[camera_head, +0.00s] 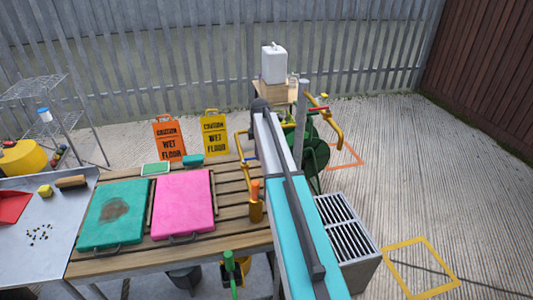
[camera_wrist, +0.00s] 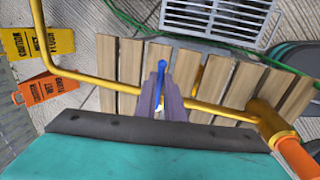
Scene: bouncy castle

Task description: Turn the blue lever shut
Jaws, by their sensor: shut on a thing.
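The blue lever (camera_wrist: 160,72) shows in the wrist view as a narrow blue piece on the yellow pipe (camera_wrist: 95,80). My gripper (camera_wrist: 162,92) is closed around it, and its two fingers hide most of the lever. The pipe runs across the picture just beyond the fingers, above the wooden slats. In the head view a small blue bit, likely the lever (camera_head: 251,158), shows beside my arm, next to the bent yellow pipe (camera_head: 240,145). My gripper is hidden behind my arm there.
A slatted wooden table (camera_head: 225,215) carries a teal pad (camera_head: 100,230) and a pink pad (camera_head: 178,220). An orange-topped yellow fitting (camera_head: 256,205) stands near my arm. A second yellow pipe has a red lever (camera_head: 318,109).

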